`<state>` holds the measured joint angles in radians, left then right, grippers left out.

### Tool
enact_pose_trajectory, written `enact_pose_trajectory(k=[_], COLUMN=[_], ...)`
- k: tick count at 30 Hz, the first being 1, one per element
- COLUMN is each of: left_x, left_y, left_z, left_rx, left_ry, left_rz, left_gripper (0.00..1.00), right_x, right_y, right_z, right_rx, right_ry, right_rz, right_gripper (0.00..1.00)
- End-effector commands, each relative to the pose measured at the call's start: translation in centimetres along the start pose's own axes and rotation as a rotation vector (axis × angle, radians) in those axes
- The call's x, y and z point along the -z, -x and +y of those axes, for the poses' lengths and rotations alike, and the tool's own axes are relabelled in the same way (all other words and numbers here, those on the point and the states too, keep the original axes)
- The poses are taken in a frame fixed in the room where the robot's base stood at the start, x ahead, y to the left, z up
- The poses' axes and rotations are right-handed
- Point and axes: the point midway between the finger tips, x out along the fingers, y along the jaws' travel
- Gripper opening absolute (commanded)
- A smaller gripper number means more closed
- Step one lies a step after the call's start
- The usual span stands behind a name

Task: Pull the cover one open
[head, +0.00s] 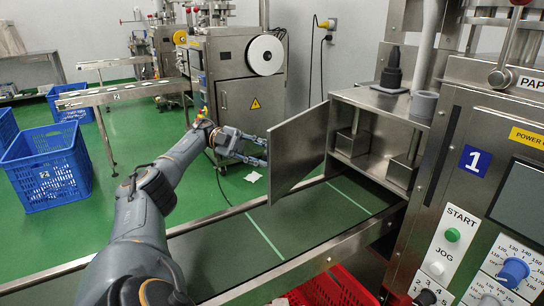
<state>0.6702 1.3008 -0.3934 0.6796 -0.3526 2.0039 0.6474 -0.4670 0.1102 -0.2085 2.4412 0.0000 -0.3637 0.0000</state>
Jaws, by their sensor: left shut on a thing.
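The cover (298,153) is a flat grey metal door panel on the steel housing of the machine marked 1. It stands swung outward at an angle to the left, over the conveyor, and leaves the front of the compartment (361,141) open. My left gripper (264,152) is at the cover's left edge, about mid-height, and is shut on it. The exact contact of the fingertips is small and partly hidden. My right gripper is not in view.
A green conveyor (235,250) with pale cross lines runs under the cover. A control panel (460,235) with buttons and knobs stands at the right. A red crate (335,288) sits below the conveyor. Blue crates (47,168) and another machine (235,100) stand behind at the left.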

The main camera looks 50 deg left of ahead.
Motion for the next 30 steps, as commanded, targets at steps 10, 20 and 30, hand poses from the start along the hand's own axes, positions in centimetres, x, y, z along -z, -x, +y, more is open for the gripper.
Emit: enact_pose_trajectory(k=[10, 20, 30], left_x=[0.1, 0.1, 1.1], left_y=[0.1, 0.1, 0.1], left_z=[-0.1, 0.0, -1.3], left_rx=[0.003, 0.000, -0.002], left_ry=[-0.005, -0.003, -0.006], left_rz=[0.002, 0.003, 0.003], left_gripper=[0.00, 0.53, 0.53], right_x=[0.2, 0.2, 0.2], right_y=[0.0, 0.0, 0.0], right_z=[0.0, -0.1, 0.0], right_rx=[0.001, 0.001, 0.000], right_ry=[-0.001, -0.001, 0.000], right_rz=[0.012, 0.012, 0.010], right_gripper=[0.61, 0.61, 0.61])
